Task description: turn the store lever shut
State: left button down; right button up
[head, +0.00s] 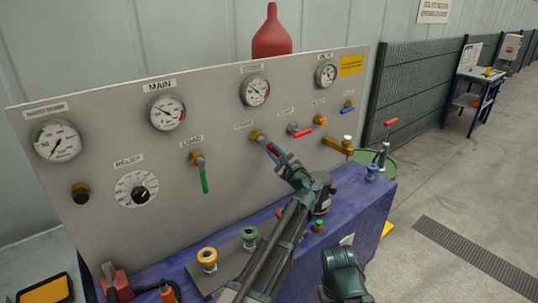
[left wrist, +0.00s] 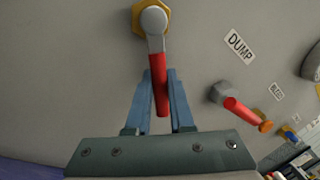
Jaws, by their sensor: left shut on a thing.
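The store lever (head: 271,149) has a red grip and a brass fitting on the grey panel, under a small label too blurred to read surely. In the head view it points down and to the right. My left gripper (head: 278,156) is shut on its red grip and hides part of it. In the left wrist view the red grip (left wrist: 158,80) runs between the two blue fingers of the left gripper (left wrist: 158,90), below its grey hub and brass nut.
The dump lever (head: 298,131), also red-gripped, sits just right of the store lever; it shows in the left wrist view (left wrist: 232,102). A green load lever (head: 204,179) hangs to the left. A brass tap (head: 340,145) sticks out at right. Fittings stand on the blue bench (head: 372,205) below.

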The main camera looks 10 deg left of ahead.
pick_arm(q)
jog(key=n, duration=0.1)
jog(key=w+r+n+y, duration=0.1)
jog(key=n, duration=0.1)
jog(key=shift+d+r, duration=0.25)
jog(key=shift+d, duration=0.15)
jog(key=n, duration=0.1)
jog(key=r+n+p, duration=0.1)
jog(key=n, duration=0.1)
jog(key=shift+w+d+r+g+y, duration=0.2)
jog(key=shift+w+g+y, duration=0.1)
jog(key=shift+g, duration=0.1)
jog(key=n, duration=0.2)
jog(key=r+n+p, duration=0.1)
jog(key=shift+w+d+r+n+y+p, duration=0.1)
jog(key=shift+r+n+y+p, duration=0.1)
jog(key=shift+n+y+p, duration=0.15)
jog(key=shift+r+n+g+y, duration=0.3)
jog(key=shift+n+g, duration=0.2)
jog(key=shift+n, duration=0.45)
jog(key=c, duration=0.8)
grip_release()
